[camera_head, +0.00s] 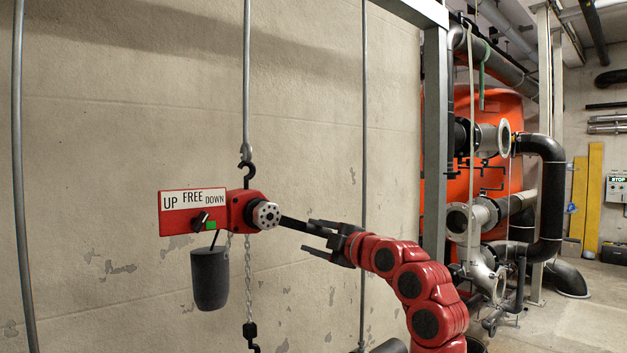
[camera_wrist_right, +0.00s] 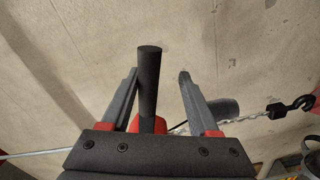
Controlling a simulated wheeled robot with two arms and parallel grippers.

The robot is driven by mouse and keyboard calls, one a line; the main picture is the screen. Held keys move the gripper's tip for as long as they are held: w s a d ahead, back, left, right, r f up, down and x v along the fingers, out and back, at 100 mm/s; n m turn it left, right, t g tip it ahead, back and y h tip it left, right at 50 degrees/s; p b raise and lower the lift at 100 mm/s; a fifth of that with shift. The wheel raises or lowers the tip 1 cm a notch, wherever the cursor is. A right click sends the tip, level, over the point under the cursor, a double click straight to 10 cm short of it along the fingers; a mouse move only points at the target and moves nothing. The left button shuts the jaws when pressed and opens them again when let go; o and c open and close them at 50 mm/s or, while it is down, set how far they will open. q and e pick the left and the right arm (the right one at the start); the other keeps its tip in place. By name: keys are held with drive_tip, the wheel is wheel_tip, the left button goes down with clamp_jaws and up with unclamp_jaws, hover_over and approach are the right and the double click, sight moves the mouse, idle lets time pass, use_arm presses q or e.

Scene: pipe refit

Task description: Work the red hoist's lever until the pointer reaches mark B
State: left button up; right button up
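The red hoist (camera_head: 240,208) hangs from a hook on a grey rod against the wall. Its plate (camera_head: 175,221) reads UP, FREE, DOWN, with a black selector knob (camera_head: 201,217) and a small green square below the words. The black lever (camera_head: 294,223) extends right from the hub, toward my right gripper (camera_head: 322,238). In the right wrist view the lever (camera_wrist_right: 149,80) stands between the two open fingers, close to the left finger, with a gap to the right one; contact cannot be told. I make out no pointer or mark B. My left gripper is out of view.
A dark chain container (camera_head: 210,278) hangs under the hoist. A chain with a black lower hook (camera_head: 250,332) hangs beside it, and this hook also shows in the wrist view (camera_wrist_right: 300,103). A grey vertical rod (camera_head: 364,150) runs close behind my right gripper. Pipes (camera_head: 540,200) stand at right.

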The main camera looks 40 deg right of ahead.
drive_tip(key=shift+s+a+f+m+b, duration=0.1)
drive_tip(key=shift+a+f+m+b, duration=0.4)
drive_tip(key=shift+f, duration=0.3)
drive_tip(key=shift+a+f+m+b, duration=0.3)
drive_tip(key=shift+a+f+b, duration=0.25)
drive_tip(key=shift+f, duration=0.25)
drive_tip(key=shift+m, duration=0.7)
drive_tip(key=a+f+b, duration=0.1)
drive_tip(key=a+f, duration=0.1)
drive_tip(key=a, duration=0.1)
drive_tip(key=shift+s+f, duration=0.1)
drive_tip(key=shift+f, duration=0.3)
